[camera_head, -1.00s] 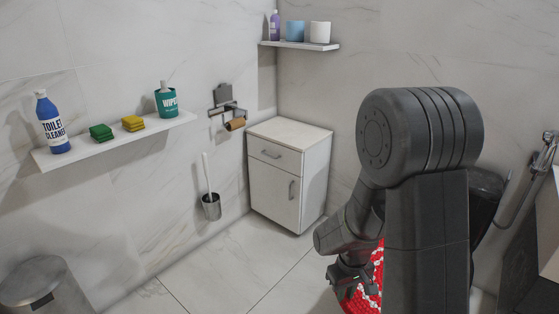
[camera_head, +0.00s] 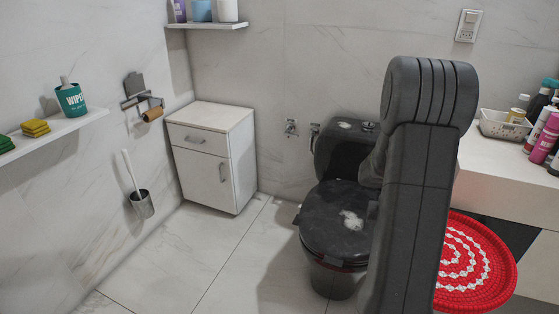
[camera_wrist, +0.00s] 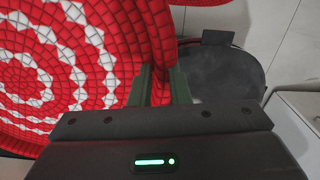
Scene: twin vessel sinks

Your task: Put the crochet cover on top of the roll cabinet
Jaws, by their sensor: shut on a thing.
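The crochet cover (camera_head: 474,265) is a round red disc with white rings, at the lower right of the head view, partly behind my arm. In the wrist view the cover (camera_wrist: 60,75) fills the left side. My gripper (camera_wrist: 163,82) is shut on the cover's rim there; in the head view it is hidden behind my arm. The white roll cabinet (camera_head: 212,116), with a drawer and a door, stands in the left corner of the head view. Its top is bare, and the cover is well apart from it.
A black toilet (camera_head: 335,220) with its lid down stands between the cabinet and my arm. A counter (camera_head: 510,180) with bottles and a basket is at the right. A wall shelf (camera_head: 60,130) and a toilet brush (camera_head: 141,200) are at the left. The floor before the cabinet is clear.

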